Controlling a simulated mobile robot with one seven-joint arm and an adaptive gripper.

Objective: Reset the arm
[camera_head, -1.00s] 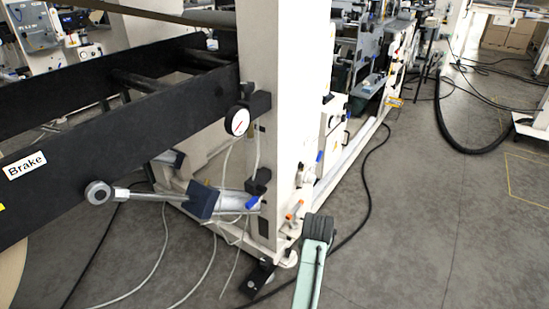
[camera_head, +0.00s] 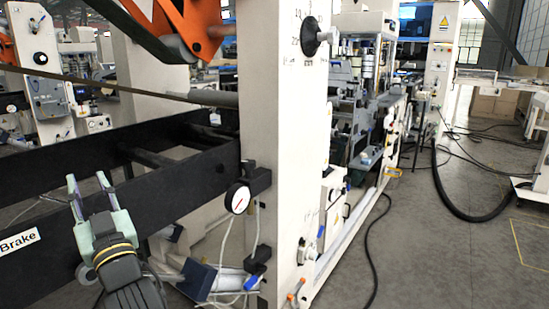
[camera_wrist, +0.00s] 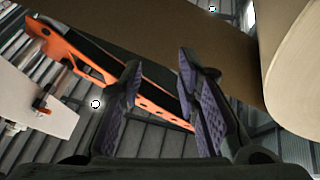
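My gripper (camera_head: 88,198) is at the lower left of the head view, in front of the black beam (camera_head: 200,165) with the Brake label. Its two pale green fingers point up and stand apart, with nothing between them. In the wrist view my gripper (camera_wrist: 158,72) shows two dark fingers with purple ridged pads, spread and empty. Beyond them are an orange bracket (camera_wrist: 68,48) and a large brown roll (camera_wrist: 295,65).
A white machine column (camera_head: 285,140) with a round gauge (camera_head: 238,198) and a black knob (camera_head: 312,37) stands right of my gripper. An orange arm (camera_head: 205,25) hangs above. Grey floor (camera_head: 440,265) on the right is mostly open, with black cables (camera_head: 440,185) lying on it.

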